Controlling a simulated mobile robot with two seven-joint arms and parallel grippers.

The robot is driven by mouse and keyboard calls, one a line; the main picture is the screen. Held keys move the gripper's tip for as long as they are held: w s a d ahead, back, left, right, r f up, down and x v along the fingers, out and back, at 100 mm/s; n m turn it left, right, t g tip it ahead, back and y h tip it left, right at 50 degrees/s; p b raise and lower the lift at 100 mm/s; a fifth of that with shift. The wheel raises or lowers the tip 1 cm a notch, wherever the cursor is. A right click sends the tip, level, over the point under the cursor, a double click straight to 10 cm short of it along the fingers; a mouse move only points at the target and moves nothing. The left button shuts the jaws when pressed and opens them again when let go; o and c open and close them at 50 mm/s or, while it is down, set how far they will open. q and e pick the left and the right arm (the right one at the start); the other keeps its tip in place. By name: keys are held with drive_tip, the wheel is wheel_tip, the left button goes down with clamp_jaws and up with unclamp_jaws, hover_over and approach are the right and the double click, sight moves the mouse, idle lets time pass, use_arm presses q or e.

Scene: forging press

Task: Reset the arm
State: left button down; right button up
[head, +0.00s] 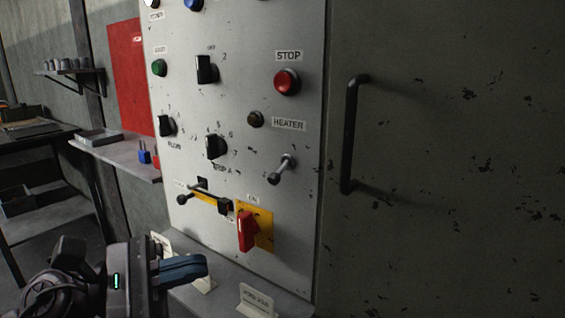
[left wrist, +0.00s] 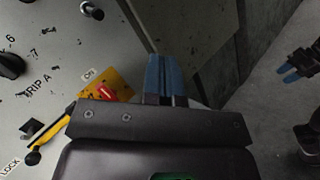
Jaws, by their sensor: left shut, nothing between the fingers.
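My left gripper (head: 203,266) is at the lower left of the head view, its blue fingers closed together and empty. It points right, in front of the lower part of the grey control panel (head: 240,120). In the left wrist view, the closed blue fingers (left wrist: 162,72) show in the middle, apart from the panel's controls. At that view's right edge is my right gripper (left wrist: 289,73), small, with blue fingers; I cannot tell whether it is open. The rest of my left arm is mostly out of the head view.
The panel has a red handle on a yellow plate (head: 247,230), a lever (head: 285,167), a STOP button (head: 286,81) and several black knobs. A ledge with white label plates (head: 256,300) runs below it. A door handle (head: 350,130) sticks out at right. A shelf (head: 125,155) stands at left.

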use_arm(q)
drive_tip(key=s+a+f+m+t+y, duration=0.2)
drive_tip(key=a+f+m+t+y, duration=0.25)
drive_tip(key=f+m, duration=0.45)
drive_tip(key=s+a+f+m+t+y, duration=0.4)
drive_tip(key=f+m, duration=0.3)
drive_tip(key=m, duration=0.4)
drive_tip(key=s+a+f+m+t+y, duration=0.1)
drive_tip(key=a+f+m+t+y, duration=0.2)
drive_tip(key=f+m+t+y, duration=0.45)
drive_tip(key=s+a+f+n+g+y, duration=0.35)
drive_tip(key=s+f+n+g, duration=0.65)
drive_tip(key=s+f+n, duration=0.6)
wheel_tip(320, 180, up, 12)
drive_tip(key=s+m+p, duration=0.1)
drive_tip(key=m+p, duration=0.1)
drive_tip(key=p, duration=1.1)
drive_tip(key=shift+s+a+f+t, duration=0.15)
drive_tip(key=shift+s+a+t, duration=0.2)
drive_tip(key=shift+s+t, duration=0.05)
use_arm(e)
wheel_tip(320, 180, up, 10)
drive_tip(key=m+t, duration=0.1)
drive_tip(key=shift+d, duration=0.3)
